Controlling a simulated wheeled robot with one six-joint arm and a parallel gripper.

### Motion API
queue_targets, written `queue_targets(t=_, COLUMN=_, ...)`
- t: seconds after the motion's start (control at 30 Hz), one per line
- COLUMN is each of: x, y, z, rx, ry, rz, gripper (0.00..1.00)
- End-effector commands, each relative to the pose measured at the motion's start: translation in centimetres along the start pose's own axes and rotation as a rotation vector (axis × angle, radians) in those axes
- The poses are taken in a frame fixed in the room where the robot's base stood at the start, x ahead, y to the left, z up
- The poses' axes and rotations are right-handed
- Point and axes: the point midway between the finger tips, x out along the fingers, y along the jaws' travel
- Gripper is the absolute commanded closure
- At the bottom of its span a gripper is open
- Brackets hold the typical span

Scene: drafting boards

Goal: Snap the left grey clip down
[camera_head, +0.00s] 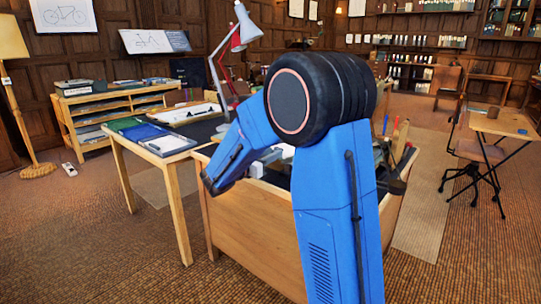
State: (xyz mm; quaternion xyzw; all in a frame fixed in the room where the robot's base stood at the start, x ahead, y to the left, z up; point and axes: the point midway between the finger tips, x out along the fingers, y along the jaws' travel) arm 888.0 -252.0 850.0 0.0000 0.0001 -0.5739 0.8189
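Several flat boards lie on the light wooden table left of my arm. A green board (126,124) is at the far left, with a blue board (143,133) beside it. A board with a pale sheet (167,144) lies at the near edge, and another white-sheeted board (186,114) lies behind. I cannot make out a grey clip on any of them at this size. My blue arm with its large black joint fills the middle and bends down to the left. My gripper's fingers do not show, so what it holds cannot be seen.
A wooden desk (251,233) stands in front of my arm, its top largely hidden. A red and white lamp (232,42) rises behind the boards. A shelf unit (100,108) and floor lamp (12,45) stand left. Open floor lies left; a chair (474,150) stands right.

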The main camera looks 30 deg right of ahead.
Motion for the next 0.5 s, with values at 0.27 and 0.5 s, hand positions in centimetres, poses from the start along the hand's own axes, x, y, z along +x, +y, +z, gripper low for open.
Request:
queue_targets(t=0.27, x=-0.02, y=-0.01, z=0.01, rx=0.000, ry=0.001, rz=0.000, gripper=1.00)
queue_targets(t=0.5, x=0.11, y=-0.05, z=0.34, rx=0.003, ry=0.042, rz=0.000, gripper=1.00)
